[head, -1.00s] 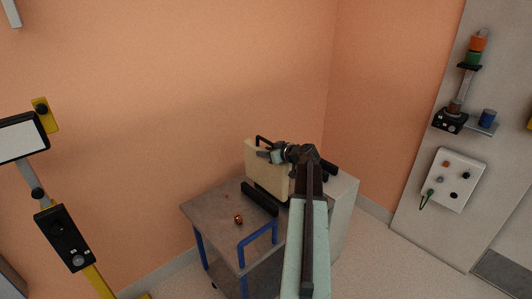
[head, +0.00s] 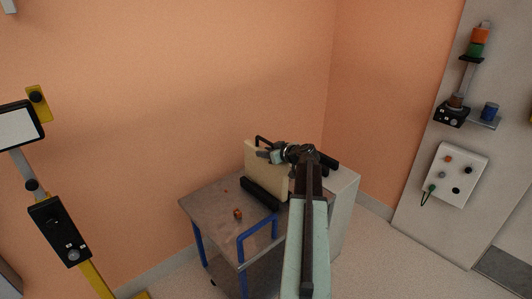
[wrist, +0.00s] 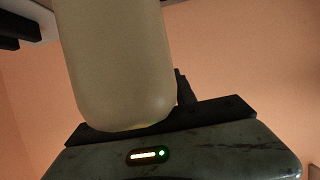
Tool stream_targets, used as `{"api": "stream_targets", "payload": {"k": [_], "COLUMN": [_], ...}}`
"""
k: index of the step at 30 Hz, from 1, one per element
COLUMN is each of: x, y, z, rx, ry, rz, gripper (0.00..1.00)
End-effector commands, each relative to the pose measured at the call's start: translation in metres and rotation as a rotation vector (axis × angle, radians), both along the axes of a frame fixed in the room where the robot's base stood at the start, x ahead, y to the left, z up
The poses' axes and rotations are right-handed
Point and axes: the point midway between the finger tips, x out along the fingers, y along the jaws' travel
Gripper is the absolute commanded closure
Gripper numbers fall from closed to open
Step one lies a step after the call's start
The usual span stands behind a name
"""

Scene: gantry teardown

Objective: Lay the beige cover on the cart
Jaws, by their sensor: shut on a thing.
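The beige cover (head: 262,165) stands upright like a panel over the cart, with a dark handle at its top. My gripper (head: 276,156) is shut on the cover at its upper right. The cover's lower edge is hidden behind a black bar, so I cannot tell whether it touches the cart top. The cart (head: 208,205) has a grey top and a blue frame. In the wrist view, a large beige rounded shape fills the upper middle; I cannot tell which part it is. The jaw tips are not clear there.
The black bar (head: 260,194) and a small copper-coloured part (head: 238,214) lie on the cart top. A blue handle (head: 258,238) rises at its front. A yellow stand with a black box (head: 60,231) is at left. A wall panel with a control box (head: 456,175) is at right.

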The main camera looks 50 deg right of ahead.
Motion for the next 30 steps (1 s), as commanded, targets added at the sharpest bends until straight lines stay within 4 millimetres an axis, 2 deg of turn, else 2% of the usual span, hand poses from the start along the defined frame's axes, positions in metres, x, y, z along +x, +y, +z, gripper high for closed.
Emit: {"api": "stream_targets", "payload": {"k": [13,30], "x": [0.001,0.001], "y": [0.000,0.001], "z": [-0.025,-0.025], "rx": [0.001,0.001], "ry": [-0.002,-0.002], "rz": [0.001,0.001], "gripper": [1.00,1.00]}}
